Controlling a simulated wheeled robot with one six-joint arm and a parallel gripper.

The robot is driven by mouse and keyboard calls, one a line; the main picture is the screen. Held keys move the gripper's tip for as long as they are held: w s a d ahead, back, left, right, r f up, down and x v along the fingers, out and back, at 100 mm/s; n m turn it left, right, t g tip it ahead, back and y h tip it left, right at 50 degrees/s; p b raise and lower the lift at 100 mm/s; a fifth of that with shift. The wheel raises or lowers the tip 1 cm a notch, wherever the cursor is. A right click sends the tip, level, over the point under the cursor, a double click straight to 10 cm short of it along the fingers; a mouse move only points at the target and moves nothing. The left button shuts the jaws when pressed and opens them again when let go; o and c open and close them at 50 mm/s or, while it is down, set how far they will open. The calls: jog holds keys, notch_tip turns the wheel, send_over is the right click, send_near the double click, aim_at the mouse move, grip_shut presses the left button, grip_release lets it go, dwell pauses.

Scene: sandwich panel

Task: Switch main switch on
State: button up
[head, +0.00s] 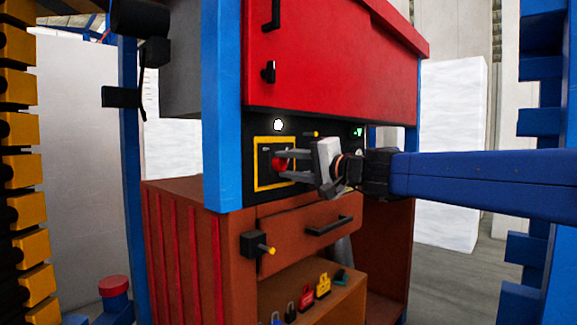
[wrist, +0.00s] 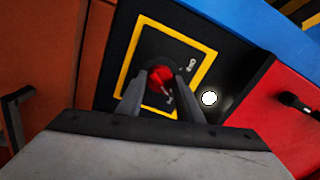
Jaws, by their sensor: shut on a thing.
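The main switch (head: 279,163) is a red knob on a black panel inside a yellow square frame (head: 256,180). In the wrist view the red knob (wrist: 160,78) sits between my two fingers, with small white marks near it on the panel. My gripper (head: 283,164) reaches in from the right in the head view, and its fingers are closed on the knob's sides. The fingers also show in the wrist view (wrist: 158,90). They hide part of the knob and some of the markings, so I cannot read its position for certain.
A white round lamp (head: 278,125) is above the yellow frame. A red cabinet door (head: 330,60) is above the panel. Below are a brown drawer with a black handle (head: 328,225) and a shelf with several padlocks (head: 323,285). A blue post (head: 223,110) stands left of the panel.

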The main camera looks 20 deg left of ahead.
jog(key=shift+m, duration=1.6)
jog(key=o, duration=1.1)
jog(key=shift+c, duration=0.2)
jog(key=shift+d, duration=0.1)
jog(key=v, duration=1.7)
jog(key=shift+d, duration=0.15)
